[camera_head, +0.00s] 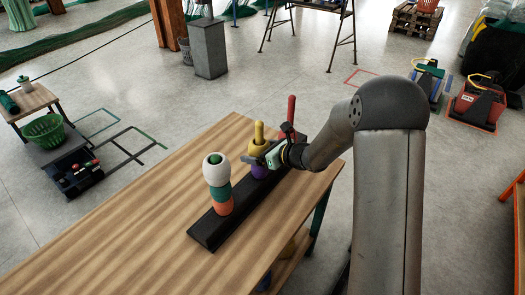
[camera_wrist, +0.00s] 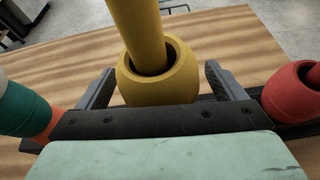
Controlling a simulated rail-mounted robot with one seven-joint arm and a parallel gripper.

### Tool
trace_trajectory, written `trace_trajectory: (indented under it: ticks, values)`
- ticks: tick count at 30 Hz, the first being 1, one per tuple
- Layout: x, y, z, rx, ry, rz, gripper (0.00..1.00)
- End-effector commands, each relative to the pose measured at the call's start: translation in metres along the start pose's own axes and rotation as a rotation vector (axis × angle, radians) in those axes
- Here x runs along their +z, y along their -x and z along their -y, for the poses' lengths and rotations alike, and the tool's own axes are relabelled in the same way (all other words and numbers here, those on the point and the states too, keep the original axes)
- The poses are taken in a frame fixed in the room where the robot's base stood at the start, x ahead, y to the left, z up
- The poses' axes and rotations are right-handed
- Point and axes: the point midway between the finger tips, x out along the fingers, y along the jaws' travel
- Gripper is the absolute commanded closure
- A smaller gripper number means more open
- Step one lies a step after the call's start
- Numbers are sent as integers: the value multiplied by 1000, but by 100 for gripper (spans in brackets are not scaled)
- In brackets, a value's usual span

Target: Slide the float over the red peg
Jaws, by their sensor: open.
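A dark base (camera_head: 209,234) on the wooden table holds a row of pegs. The red peg (camera_head: 291,108) stands at the far end with a red float (camera_wrist: 297,92) around it, partly hidden in the head view. The yellow peg (camera_head: 259,130) in the middle carries a yellow float (camera_wrist: 158,82) above a purple float (camera_head: 259,172). On the near peg (camera_head: 214,158), with a green top, an orange float (camera_head: 222,207), a teal float (camera_head: 219,190) and a white float (camera_head: 216,170) are stacked. My gripper (camera_wrist: 165,85) is open, its fingers on either side of the yellow float; contact is unclear.
The wooden table (camera_head: 130,215) is clear to the left of the base. The near stack and the red peg with its float stand close on either side of my gripper. A small side table (camera_head: 35,98) and a green basket (camera_head: 44,130) are farther off at left.

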Motion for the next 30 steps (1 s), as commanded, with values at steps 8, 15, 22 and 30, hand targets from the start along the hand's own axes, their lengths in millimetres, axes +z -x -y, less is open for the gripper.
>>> trace_trajectory:
  ticks: [8,15,22,30]
  values:
    - [0,0,0,0,0,0,55]
    - [0,0,0,0,0,1,62]
    - [7,3,0,0,0,1,62]
    - [26,11,-2,0,0,1,62]
